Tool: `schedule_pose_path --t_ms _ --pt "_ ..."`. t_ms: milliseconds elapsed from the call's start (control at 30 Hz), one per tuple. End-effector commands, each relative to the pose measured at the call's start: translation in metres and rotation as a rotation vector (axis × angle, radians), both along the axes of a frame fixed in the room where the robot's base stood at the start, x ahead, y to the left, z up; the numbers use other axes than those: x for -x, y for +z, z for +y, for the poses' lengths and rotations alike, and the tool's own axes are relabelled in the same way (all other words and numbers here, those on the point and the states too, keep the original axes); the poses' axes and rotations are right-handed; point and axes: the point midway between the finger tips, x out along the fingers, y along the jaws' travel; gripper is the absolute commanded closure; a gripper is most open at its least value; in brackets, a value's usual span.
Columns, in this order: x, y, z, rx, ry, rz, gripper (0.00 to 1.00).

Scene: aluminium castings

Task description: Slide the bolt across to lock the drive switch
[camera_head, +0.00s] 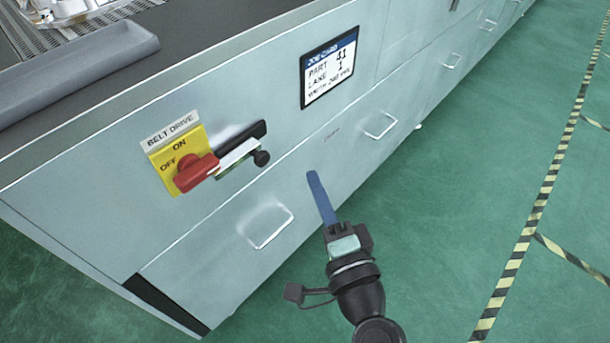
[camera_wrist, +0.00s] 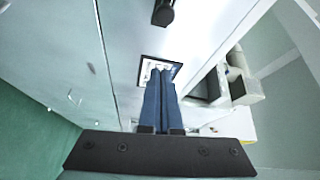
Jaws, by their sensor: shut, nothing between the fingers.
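The drive switch has a red handle (camera_head: 196,173) on a yellow ON/OFF plate (camera_head: 160,158) under a BELT DRIVE label. Just right of it is the bolt's black housing (camera_head: 246,132), with a white and green strip (camera_head: 236,157) below. The bolt's round black knob (camera_head: 262,158) is at the right end of the strip; a black knob (camera_wrist: 163,12) shows at the top of the wrist view. My gripper (camera_head: 313,176) has its blue fingers together, empty, right of the knob and slightly lower, apart from it. The fingers (camera_wrist: 163,75) also show in the wrist view.
The grey cabinet front has a drawer handle (camera_head: 270,227) below the switch and another (camera_head: 380,125) to the right. A job card (camera_head: 329,67) is mounted above right. A grey tray (camera_head: 75,72) lies on top. Green floor (camera_head: 470,190) is open to the right.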

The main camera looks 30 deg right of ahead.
Motion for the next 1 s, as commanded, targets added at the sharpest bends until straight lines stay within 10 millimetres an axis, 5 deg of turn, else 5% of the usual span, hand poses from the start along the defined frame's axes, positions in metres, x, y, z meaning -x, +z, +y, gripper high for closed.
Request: schedule_pose_path --t_ms 467,700,1000 --pt "-0.087 0.007 -0.014 0.001 0.001 -0.002 1.00" --pt "-0.079 0.000 0.019 0.000 0.002 0.001 1.00" --pt "-0.078 -0.001 0.026 0.001 0.001 -0.001 1.00"
